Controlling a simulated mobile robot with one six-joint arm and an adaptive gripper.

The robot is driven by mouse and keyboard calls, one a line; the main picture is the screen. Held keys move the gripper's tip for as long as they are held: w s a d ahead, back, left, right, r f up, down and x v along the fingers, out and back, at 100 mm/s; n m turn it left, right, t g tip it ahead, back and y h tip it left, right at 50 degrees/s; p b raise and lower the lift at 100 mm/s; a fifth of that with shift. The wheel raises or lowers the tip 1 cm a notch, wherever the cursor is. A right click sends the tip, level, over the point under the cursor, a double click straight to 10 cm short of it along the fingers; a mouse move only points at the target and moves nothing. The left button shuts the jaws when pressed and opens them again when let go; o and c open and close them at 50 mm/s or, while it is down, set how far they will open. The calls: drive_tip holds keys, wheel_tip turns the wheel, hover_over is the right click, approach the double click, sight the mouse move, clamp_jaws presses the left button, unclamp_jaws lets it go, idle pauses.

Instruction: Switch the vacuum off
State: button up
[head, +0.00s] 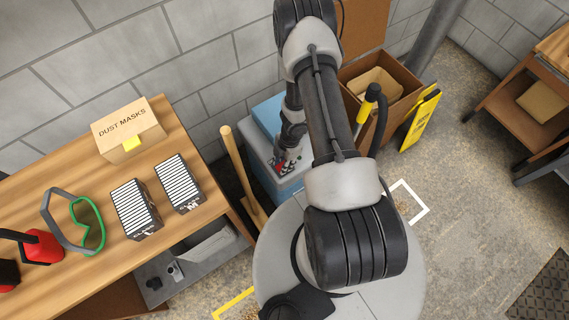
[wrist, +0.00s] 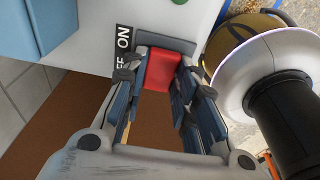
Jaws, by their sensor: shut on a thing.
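The vacuum is a grey box-shaped body with a blue top (head: 268,111), standing behind my arm in the head view. Its red switch lever (wrist: 162,70) shows in the wrist view on a dark plate, beside a black label (wrist: 122,45) reading ON, with OFF partly hidden. The lever's upper end is near the word ON. My gripper (wrist: 163,82) is shut on the red lever, one finger on each side. In the head view my gripper (head: 285,160) is small and partly hidden against the vacuum.
A wooden bench (head: 60,190) at left holds a dust mask box (head: 128,128), goggles (head: 85,228) and two striped filter boxes. A wooden handle (head: 237,165) leans beside the vacuum. A cardboard box (head: 400,85) and yellow sign (head: 420,118) stand right. Floor at right is mostly clear.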

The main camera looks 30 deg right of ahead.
drive_tip(key=shift+w, duration=0.1)
idle(0.3)
drive_tip(key=o, duration=1)
drive_tip(key=shift+o, duration=0.2)
wheel_tip(320, 180, up, 12)
drive_tip(key=d, duration=0.1)
drive_tip(key=shift+d, duration=0.2)
idle(0.3)
